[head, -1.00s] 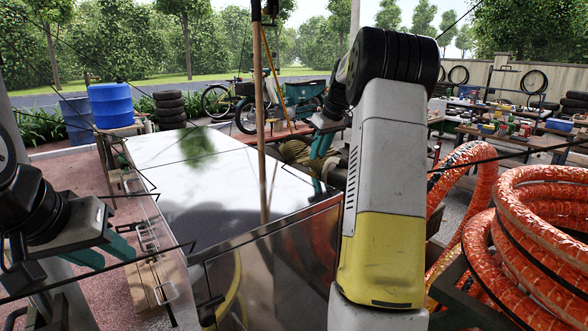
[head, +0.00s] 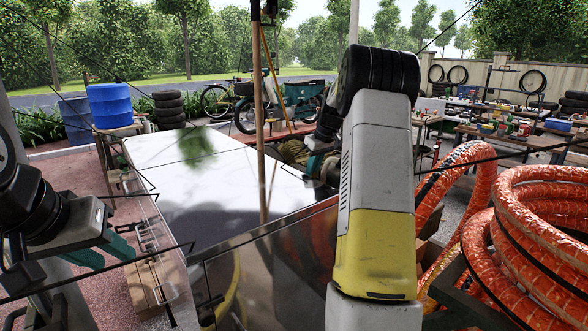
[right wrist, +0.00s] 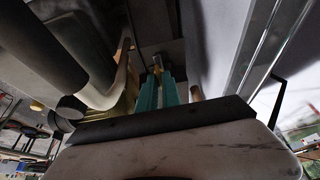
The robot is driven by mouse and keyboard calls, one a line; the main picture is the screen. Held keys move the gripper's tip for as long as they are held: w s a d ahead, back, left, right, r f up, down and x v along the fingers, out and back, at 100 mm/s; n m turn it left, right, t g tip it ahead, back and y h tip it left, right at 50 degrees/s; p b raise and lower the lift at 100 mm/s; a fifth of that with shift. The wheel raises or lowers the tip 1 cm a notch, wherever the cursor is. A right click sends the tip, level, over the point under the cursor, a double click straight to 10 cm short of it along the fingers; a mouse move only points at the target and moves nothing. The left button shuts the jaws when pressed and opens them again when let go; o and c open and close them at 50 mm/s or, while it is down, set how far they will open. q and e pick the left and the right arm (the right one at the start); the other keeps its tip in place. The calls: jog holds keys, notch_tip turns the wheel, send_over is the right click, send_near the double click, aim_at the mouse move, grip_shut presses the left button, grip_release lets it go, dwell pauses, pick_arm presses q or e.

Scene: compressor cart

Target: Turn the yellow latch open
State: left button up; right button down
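My right gripper (head: 314,166) reaches to the far right side of the large shiny box-like cart, with its teal fingers partly hidden by my arm. In the right wrist view its two teal fingers (right wrist: 159,90) stand close together, a narrow gap between them. A small yellow-tan piece (right wrist: 158,62), perhaps the latch, shows at the fingertips. I cannot tell whether they grip it or only stand around it. The latch cannot be made out in the head view. My left gripper (head: 103,252) is open and empty at the left, beside the cart.
The cart's shiny top (head: 215,185) fills the middle. A coiled orange hose (head: 530,230) lies at the right.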

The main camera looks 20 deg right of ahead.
jog(key=shift+m, duration=0.3)
jog(key=m+h, duration=0.1)
jog(key=m, duration=0.1)
jog(key=shift+a+m, duration=0.2)
jog(key=shift+m, duration=0.2)
jog(key=m+h, duration=0.2)
jog(key=m, duration=0.3)
jog(key=shift+a+f, duration=0.1)
jog(key=shift+a, duration=0.05)
jog(key=m+h, duration=0.1)
jog(key=m, duration=0.2)
jog(key=m+g+h, duration=0.1)
jog(key=m, duration=0.1)
jog(key=shift+a+m+g, duration=0.1)
jog(key=shift+m+g, duration=0.2)
jog(key=shift+m, duration=0.1)
jog(key=shift+f+m+g+h, duration=0.15)
jog(key=shift+m+g, duration=0.15)
jog(key=shift+m, duration=0.6)
jog(key=shift+m+g+h, duration=0.15)
jog(key=shift+m+g, duration=0.15)
jog(key=shift+m, duration=0.6)
jog(key=c, duration=1.6)
grip_release()
jog(key=shift+w, duration=0.15)
jog(key=shift+r, duration=0.2)
